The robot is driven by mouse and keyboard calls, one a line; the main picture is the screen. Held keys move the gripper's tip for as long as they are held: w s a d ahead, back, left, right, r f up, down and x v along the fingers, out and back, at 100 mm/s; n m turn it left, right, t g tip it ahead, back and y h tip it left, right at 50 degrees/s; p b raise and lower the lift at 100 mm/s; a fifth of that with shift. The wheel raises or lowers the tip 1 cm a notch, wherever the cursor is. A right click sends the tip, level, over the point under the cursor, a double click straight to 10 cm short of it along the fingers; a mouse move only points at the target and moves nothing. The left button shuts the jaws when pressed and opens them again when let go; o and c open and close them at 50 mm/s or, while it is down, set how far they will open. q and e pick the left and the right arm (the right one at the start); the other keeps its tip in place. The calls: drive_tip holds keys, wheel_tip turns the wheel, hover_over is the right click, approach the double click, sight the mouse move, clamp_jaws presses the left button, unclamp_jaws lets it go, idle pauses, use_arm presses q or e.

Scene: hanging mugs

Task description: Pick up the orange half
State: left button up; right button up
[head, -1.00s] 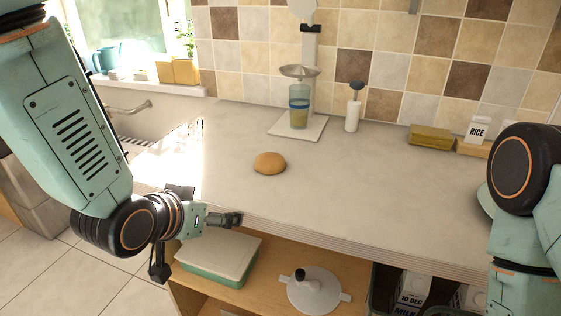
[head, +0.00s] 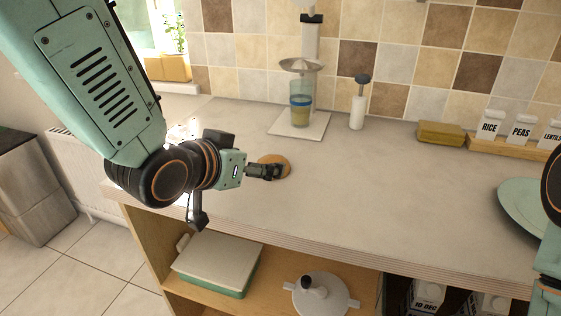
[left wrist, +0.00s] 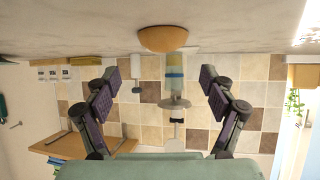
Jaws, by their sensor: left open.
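The orange half (head: 283,160) rests on the countertop in the head view, partly hidden behind my left gripper. My left gripper (head: 277,171) reaches over the counter's front edge, close to the orange half on its near side. In the left wrist view, the picture is upside down; the orange half (left wrist: 163,39) is a dome at top centre on the counter. There the two fingers of my left gripper (left wrist: 161,92) stand wide apart, open, with nothing held between them. My right gripper is not in view; only part of my right arm shows at the right edge.
A juicer (head: 300,108) with a glass stands on a white board (head: 318,127) behind the orange half, beside a white bottle (head: 358,105). A sponge (head: 441,134), labelled jars (head: 490,124) and a plate (head: 522,205) lie right. The middle counter is clear.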

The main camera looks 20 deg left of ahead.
sight(272, 160)
use_arm(q)
drive_tip(key=shift+w+a+f+b, duration=0.1)
drive_tip(key=shift+w+f+b, duration=0.2)
drive_tip(key=shift+w+f, duration=0.45)
drive_tip(key=shift+w, duration=0.35)
drive_tip(key=x, duration=0.1)
drive_tip(key=b+x, duration=0.1)
drive_tip(key=x, duration=0.2)
drive_tip(key=shift+d, duration=0.3)
drive_tip(key=shift+w+f, duration=0.15)
drive_tip(key=shift+w, duration=0.2)
drive_tip(key=shift+s, duration=0.15)
drive_tip(key=shift+w, duration=0.2)
drive_tip(key=c, duration=0.4)
drive_tip(key=shift+s, duration=0.15)
drive_tip(key=c, duration=1)
